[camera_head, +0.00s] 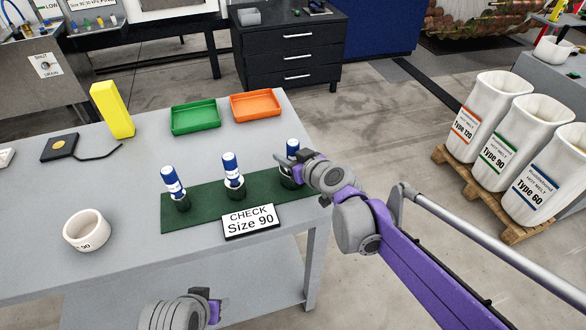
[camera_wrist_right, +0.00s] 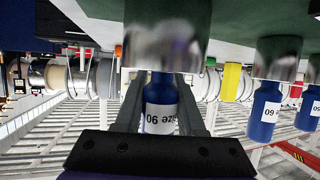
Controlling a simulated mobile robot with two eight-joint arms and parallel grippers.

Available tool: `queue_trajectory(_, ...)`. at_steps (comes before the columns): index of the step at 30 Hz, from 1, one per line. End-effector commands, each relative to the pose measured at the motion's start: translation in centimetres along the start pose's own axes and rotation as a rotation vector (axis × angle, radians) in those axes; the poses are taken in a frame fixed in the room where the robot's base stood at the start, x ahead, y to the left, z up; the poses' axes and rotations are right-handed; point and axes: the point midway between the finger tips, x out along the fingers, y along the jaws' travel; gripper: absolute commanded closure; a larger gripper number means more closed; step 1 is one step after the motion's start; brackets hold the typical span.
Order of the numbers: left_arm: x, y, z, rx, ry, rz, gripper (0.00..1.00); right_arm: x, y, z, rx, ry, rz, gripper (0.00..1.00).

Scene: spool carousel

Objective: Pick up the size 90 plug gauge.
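Three plug gauges with blue and white handles stand upright on a green mat (camera_head: 205,208): a left one (camera_head: 173,183), a middle one (camera_head: 231,168) and a right one (camera_head: 292,147). My right gripper (camera_head: 286,160) is at the right gauge, partly covering it. In the right wrist view, its fingers (camera_wrist_right: 162,105) flank a blue handle (camera_wrist_right: 158,88), whose upside-down label seems to read size 90. Whether the fingers press on it is unclear. The metal end is blurred at the top. My left gripper (camera_head: 207,306) is low in the head view, away from the gauges; its fingers are unclear.
A "CHECK Size 90" sign (camera_head: 251,221) stands at the mat's front edge. A green tray (camera_head: 196,118), an orange tray (camera_head: 256,106) and a yellow block (camera_head: 112,110) are behind.

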Motion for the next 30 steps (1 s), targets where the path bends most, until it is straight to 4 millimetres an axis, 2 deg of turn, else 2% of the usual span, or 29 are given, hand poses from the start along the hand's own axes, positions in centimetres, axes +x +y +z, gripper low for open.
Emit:
queue_trajectory(1,0.00,0.00,0.00,0.000,0.000,0.000,0.50,-0.01,0.00,0.00,0.000,0.000,0.000,0.73)
queue_trajectory(6,0.00,0.00,0.00,0.000,0.000,0.000,0.50,-0.02,0.01,0.00,0.000,0.000,0.000,1.00)
queue_trajectory(30,0.00,0.00,0.00,0.000,0.000,0.000,0.50,-0.02,0.01,0.00,0.000,0.000,0.000,1.00)
